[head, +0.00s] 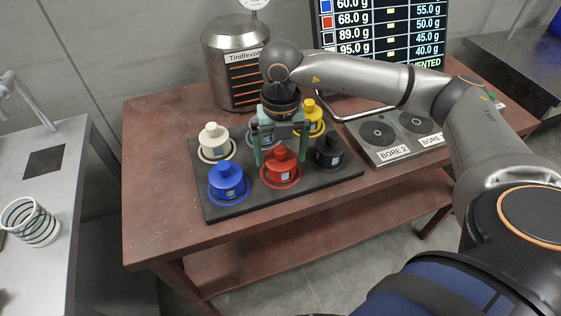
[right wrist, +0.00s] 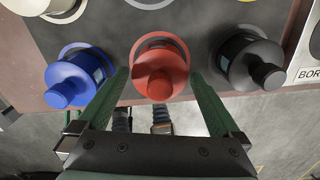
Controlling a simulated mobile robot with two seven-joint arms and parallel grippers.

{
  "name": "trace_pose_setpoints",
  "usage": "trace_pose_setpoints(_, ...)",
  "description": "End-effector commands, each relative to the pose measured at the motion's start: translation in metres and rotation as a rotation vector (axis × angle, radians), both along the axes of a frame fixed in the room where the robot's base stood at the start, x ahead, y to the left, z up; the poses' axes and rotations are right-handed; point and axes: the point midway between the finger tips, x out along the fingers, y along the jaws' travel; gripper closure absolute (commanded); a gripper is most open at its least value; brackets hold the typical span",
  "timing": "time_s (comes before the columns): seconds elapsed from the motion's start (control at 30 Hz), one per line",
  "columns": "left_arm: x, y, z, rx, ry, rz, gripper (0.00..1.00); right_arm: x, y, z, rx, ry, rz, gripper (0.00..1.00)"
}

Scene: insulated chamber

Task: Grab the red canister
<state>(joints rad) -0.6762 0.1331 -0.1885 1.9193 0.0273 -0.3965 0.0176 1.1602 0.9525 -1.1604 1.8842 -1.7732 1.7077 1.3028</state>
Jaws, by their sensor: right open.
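The red canister (head: 281,168) stands upright in the front middle of a dark tray (head: 240,212) on the reddish table. My right gripper (head: 281,160) is open, pointing down at the red canister from above and behind. In the right wrist view the red canister (right wrist: 160,72) is at the top centre, and the green fingers of my right gripper (right wrist: 160,88) stand apart on either side of it. I cannot tell whether the fingers touch it. My left gripper is in neither view.
A blue canister (head: 227,182) stands left of the red one and a black canister (head: 330,151) right of it, both close by. White (head: 215,143) and yellow (head: 309,117) canisters are behind. A metal block marked BORE (head: 395,153) and a steel vessel (head: 228,50) stand near the tray.

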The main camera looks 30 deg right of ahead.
Motion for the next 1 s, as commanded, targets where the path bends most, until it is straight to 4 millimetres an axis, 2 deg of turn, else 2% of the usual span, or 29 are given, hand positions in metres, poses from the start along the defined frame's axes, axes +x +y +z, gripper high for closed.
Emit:
trace_pose_setpoints(0.1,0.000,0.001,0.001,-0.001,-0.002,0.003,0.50,-0.001,0.000,-0.016,0.000,0.002,0.000,0.00)
trace_pose_setpoints(0.2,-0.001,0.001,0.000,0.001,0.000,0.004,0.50,0.000,0.000,-0.022,0.001,0.000,0.000,0.00)
trace_pose_setpoints(0.43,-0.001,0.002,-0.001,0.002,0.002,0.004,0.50,0.000,0.000,-0.023,0.001,0.000,0.001,0.00)
trace_pose_setpoints(1.0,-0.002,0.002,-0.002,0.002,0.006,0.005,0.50,0.000,0.000,-0.023,0.000,-0.001,0.001,0.64)
